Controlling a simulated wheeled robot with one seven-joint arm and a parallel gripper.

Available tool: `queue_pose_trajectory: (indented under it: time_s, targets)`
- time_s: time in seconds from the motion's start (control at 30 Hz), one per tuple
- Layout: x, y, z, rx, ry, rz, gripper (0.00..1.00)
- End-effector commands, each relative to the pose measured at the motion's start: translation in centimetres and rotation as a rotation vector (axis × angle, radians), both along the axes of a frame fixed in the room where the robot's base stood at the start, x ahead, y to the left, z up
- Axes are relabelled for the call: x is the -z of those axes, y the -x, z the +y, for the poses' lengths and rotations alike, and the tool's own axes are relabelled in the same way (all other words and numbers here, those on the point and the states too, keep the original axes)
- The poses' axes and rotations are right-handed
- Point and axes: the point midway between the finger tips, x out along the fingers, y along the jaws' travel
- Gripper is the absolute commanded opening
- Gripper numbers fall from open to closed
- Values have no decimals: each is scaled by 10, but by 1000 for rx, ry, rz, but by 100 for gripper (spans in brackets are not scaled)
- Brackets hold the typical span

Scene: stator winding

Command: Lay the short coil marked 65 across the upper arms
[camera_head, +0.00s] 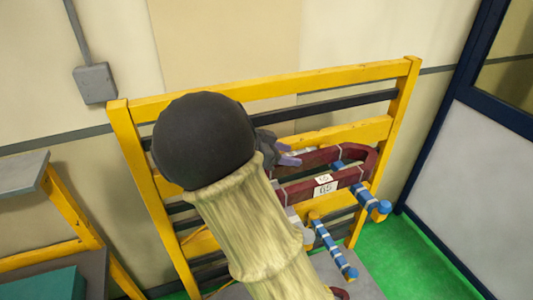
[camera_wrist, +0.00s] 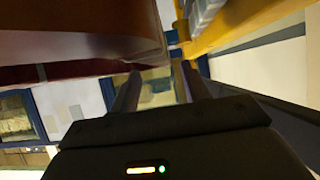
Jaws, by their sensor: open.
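The short coil (camera_head: 342,178) is a dark red loop with pale bands and a white tag reading 65. It lies in front of the yellow rack, and its right part appears to rest on a blue upper arm (camera_head: 371,199). The support under its left part is hidden by my arm. My gripper (camera_head: 291,155) is open at the coil's left end, with its fingers apart. In the wrist view the open fingers (camera_wrist: 160,78) have nothing clearly between them, and the coil (camera_wrist: 70,45) fills the upper left, close to one fingertip.
The yellow rack (camera_head: 260,90) stands against the wall. A lower blue arm (camera_head: 335,250) with white bands sticks out below the coil. A grey surface lies at the bottom. Green floor (camera_head: 405,262) is clear at the right, beside a dark blue frame.

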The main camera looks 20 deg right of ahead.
Motion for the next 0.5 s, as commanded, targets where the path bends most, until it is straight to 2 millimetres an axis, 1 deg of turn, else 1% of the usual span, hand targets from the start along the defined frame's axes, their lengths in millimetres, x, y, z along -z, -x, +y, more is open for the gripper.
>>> queue_pose_trajectory:
  time_s: [0.03, 0.1, 0.3, 0.4, 0.5]
  targets:
    - [0, 0, 11, -4, -4, -5, 46]
    - [-8, 0, 23, -5, -2, -5, 46]
    - [-26, 1, 54, -3, -2, -4, 46]
    - [-33, 2, 64, -1, -2, -3, 46]
    - [-37, 2, 68, 0, -1, -1, 46]
